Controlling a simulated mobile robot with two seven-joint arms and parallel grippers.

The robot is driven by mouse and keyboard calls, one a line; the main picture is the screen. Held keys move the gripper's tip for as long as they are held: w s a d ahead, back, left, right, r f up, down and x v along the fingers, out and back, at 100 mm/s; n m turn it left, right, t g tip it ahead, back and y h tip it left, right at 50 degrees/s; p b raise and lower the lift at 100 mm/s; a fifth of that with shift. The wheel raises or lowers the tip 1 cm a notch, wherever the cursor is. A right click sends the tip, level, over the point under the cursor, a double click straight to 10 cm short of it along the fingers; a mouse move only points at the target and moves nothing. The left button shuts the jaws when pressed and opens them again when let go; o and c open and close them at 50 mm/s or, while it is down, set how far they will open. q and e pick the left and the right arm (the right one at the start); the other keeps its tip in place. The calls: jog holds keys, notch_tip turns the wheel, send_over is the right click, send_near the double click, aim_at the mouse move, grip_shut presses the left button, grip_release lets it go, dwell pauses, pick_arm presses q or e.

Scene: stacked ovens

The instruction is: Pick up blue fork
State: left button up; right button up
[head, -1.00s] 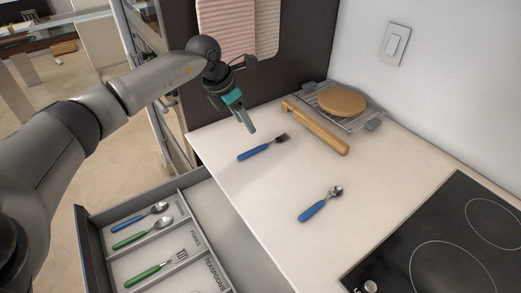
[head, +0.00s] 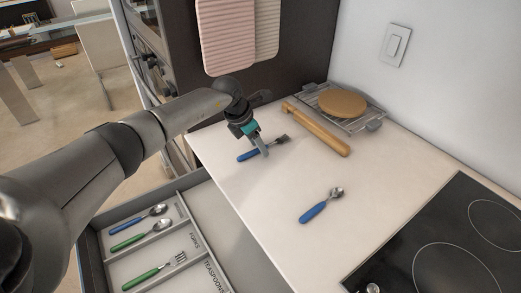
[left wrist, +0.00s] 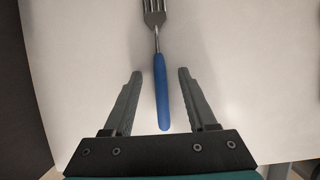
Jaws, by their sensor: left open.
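The blue fork (head: 249,154) lies on the white countertop, its handle toward the left and its tines toward the right in the head view. In the left wrist view the blue fork (left wrist: 161,92) lies between the fingers, handle toward me. My left gripper (head: 264,150) is over the fork and hides part of it in the head view. In the left wrist view the left gripper (left wrist: 160,78) is open, one finger on each side of the handle with gaps. I cannot tell its exact height above the counter. My right gripper is not in view.
A blue-handled spoon (head: 314,211) lies nearer on the counter. A wooden rolling pin (head: 317,129) and a rack (head: 358,123) with a round tan item (head: 342,102) are behind. The open drawer (head: 213,213) holds spoons and a green fork. A cooktop (head: 440,250) is at right.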

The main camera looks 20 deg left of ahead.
pick_arm(q)
jog(key=shift+f, duration=0.2)
dwell(0.3)
grip_shut()
dwell(0.4)
